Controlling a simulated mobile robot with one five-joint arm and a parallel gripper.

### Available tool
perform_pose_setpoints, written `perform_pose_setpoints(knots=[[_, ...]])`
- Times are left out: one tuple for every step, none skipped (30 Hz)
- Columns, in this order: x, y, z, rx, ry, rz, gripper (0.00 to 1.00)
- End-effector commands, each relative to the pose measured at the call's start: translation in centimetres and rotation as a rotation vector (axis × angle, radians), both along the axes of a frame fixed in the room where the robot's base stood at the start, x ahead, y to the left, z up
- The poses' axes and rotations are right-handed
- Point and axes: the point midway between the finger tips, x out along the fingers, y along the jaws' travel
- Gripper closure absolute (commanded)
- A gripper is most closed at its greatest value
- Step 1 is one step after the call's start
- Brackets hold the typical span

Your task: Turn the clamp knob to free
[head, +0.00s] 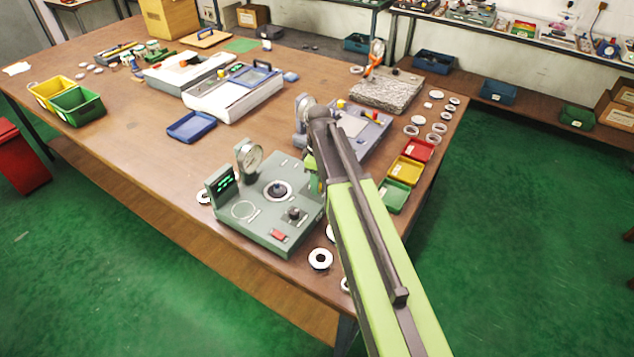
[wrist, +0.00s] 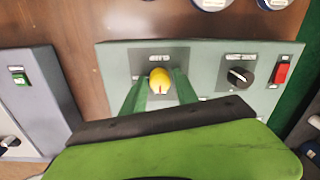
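The clamp knob (wrist: 159,80) is yellow with a pale pointer mark toward the bottom of the wrist view. It sits on a dark label plate on a grey-green panel (wrist: 205,60); the lettering looks upside down. My gripper (wrist: 160,84) has its two green fingers on either side of the knob, with a slight gap seeming to show. Whether either finger touches it is unclear. In the head view, my gripper (head: 313,178) is at the right edge of the grey-green fixture (head: 230,228), where my arm hides the yellow knob.
A black knob (wrist: 237,74) and a red switch (wrist: 283,72) share the panel. A blue-grey device (wrist: 38,90) stands to the left in the wrist view. A dial gauge (head: 250,158) rises from the fixture. Rings, including one (head: 320,259), lie near its right edge.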

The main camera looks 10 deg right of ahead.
Motion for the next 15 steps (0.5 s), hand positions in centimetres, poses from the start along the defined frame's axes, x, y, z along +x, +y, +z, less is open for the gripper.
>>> perform_pose_setpoints(knots=[[0.01,-0.01,0.0,0.0,0.0,0.0,0.56],[0.02,-0.01,0.0,-0.001,-0.001,-0.001,0.52],[0.02,-0.02,0.0,-0.001,-0.001,-0.001,0.5],[0.02,-0.02,0.0,-0.001,-0.001,-0.001,0.5],[0.03,-0.03,0.0,-0.001,-0.001,-0.001,0.5],[0.03,-0.04,0.0,-0.001,-0.001,-0.001,0.5],[0.03,-0.04,0.0,-0.001,-0.001,-0.001,0.5],[0.03,-0.04,0.0,-0.001,-0.001,-0.002,0.5],[0.03,-0.06,0.01,-0.001,-0.001,-0.002,0.5],[0.03,-0.06,0.01,-0.001,-0.001,-0.002,0.5],[0.04,-0.06,0.04,-0.001,-0.002,-0.002,0.5],[0.05,-0.07,0.14,-0.001,-0.002,-0.002,0.5],[0.04,-0.06,0.26,-0.001,-0.002,-0.002,0.5],[0.05,-0.07,0.44,-0.001,-0.002,-0.002,0.5],[0.06,-0.07,0.76,-0.001,-0.002,-0.002,0.5]])
